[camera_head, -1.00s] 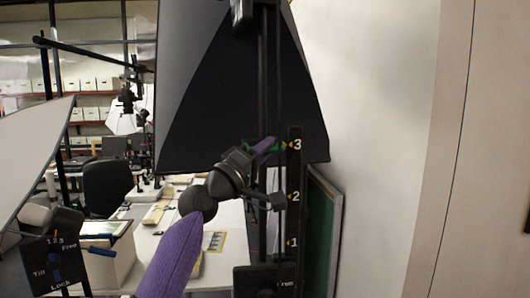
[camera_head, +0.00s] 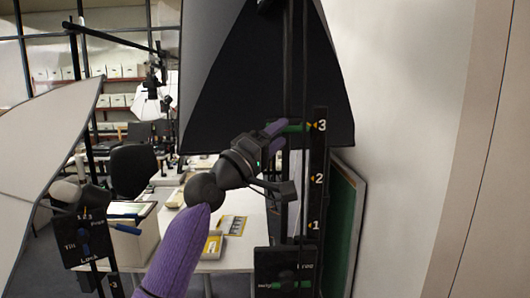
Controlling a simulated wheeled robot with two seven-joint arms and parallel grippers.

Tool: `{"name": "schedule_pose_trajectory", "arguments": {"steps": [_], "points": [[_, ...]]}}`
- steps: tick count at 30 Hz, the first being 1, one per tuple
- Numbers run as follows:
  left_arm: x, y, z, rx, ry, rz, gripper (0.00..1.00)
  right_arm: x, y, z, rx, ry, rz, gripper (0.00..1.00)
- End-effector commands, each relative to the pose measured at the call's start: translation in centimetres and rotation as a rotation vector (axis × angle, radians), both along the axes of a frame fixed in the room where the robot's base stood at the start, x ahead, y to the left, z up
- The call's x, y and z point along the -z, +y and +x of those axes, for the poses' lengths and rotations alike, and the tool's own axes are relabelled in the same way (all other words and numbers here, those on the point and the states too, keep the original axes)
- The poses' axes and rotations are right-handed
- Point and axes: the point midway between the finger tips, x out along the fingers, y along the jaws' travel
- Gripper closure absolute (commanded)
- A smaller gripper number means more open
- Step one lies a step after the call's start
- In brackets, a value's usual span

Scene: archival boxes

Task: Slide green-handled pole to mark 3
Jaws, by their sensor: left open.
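The green handle (camera_head: 293,127) is on the dark vertical pole (camera_head: 294,60) of the large black softbox stand. It is level with the yellow pointer at mark 3 (camera_head: 321,126) on the black scale strip (camera_head: 318,160). Marks 2 and 1 are below it. My left gripper (camera_head: 274,131) has purple fingertips and is open at the left end of the green handle. Its fingers partly cover the handle, and I cannot tell whether they touch it. My right gripper is not in view.
A black control box (camera_head: 285,270) with a green lever is at the pole's lower part. A large softbox (camera_head: 265,80) hangs behind the pole. A green board (camera_head: 343,230) leans on the right wall. Another stand with a blue-lever box (camera_head: 85,235) is at left.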

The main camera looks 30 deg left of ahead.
Motion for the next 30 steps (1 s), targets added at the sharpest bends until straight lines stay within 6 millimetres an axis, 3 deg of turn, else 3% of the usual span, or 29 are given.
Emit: {"name": "schedule_pose_trajectory", "arguments": {"steps": [3,9,24,26,29,30], "points": [[1.7,0.7,-2.3,-0.002,-0.001,0.004,0.43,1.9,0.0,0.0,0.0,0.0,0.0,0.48],[2.7,1.5,-5.2,-0.002,-0.001,0.001,0.43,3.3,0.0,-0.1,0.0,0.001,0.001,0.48],[2.7,1.5,-5.5,-0.001,0.004,0.005,0.43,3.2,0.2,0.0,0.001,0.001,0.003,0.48],[4.3,0.9,-5.1,-0.006,0.04,0.042,0.43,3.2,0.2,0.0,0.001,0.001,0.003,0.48],[11.0,-1.9,-4.3,-0.019,0.192,0.212,0.43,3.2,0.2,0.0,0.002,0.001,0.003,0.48],[15.0,-3.3,-4.4,-0.019,0.277,0.315,0.43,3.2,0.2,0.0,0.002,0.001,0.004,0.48]]}}
